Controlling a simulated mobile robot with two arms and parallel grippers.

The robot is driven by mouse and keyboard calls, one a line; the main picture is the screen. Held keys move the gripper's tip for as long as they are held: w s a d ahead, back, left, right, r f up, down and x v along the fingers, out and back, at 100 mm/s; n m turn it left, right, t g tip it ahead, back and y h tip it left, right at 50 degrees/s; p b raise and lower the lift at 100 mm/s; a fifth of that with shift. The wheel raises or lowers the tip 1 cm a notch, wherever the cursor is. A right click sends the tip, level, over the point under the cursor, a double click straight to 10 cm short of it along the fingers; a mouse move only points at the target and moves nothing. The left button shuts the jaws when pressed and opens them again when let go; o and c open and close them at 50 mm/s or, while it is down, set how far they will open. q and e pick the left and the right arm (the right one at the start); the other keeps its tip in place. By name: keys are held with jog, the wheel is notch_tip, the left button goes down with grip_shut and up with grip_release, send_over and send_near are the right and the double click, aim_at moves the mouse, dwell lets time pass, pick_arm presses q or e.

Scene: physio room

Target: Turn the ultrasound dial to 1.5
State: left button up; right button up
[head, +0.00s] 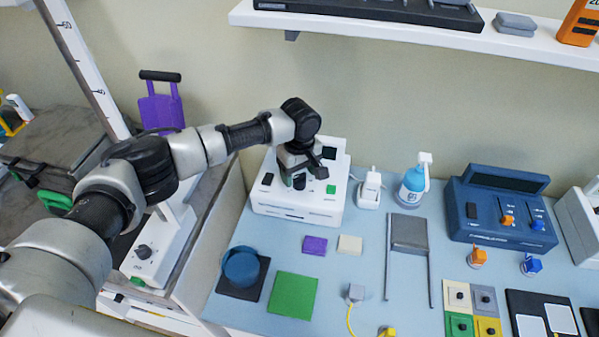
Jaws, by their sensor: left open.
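The white ultrasound unit (325,207) stands at the back left of the blue table top. Its sloping front panel carries a black part on the left, a green button at the right and a dark screen near the top. My left gripper (301,175) is open and points down over the middle of this panel. A dark knob, seemingly the dial (299,182), shows between its fingertips. I cannot tell whether the fingers touch it. The scale and pointer are hidden or too small to read. My right gripper is not in view.
A white holder (369,191), a blue bottle (412,187) and a dark blue device (492,214) stand right of the unit. A blue bowl (240,267) and green pad (293,295) lie in front. A wall shelf (400,33) hangs above.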

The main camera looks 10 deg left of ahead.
pick_arm(q)
jog(key=shift+f, duration=0.7)
jog(key=c, duration=0.9)
jog(key=shift+r, duration=0.1)
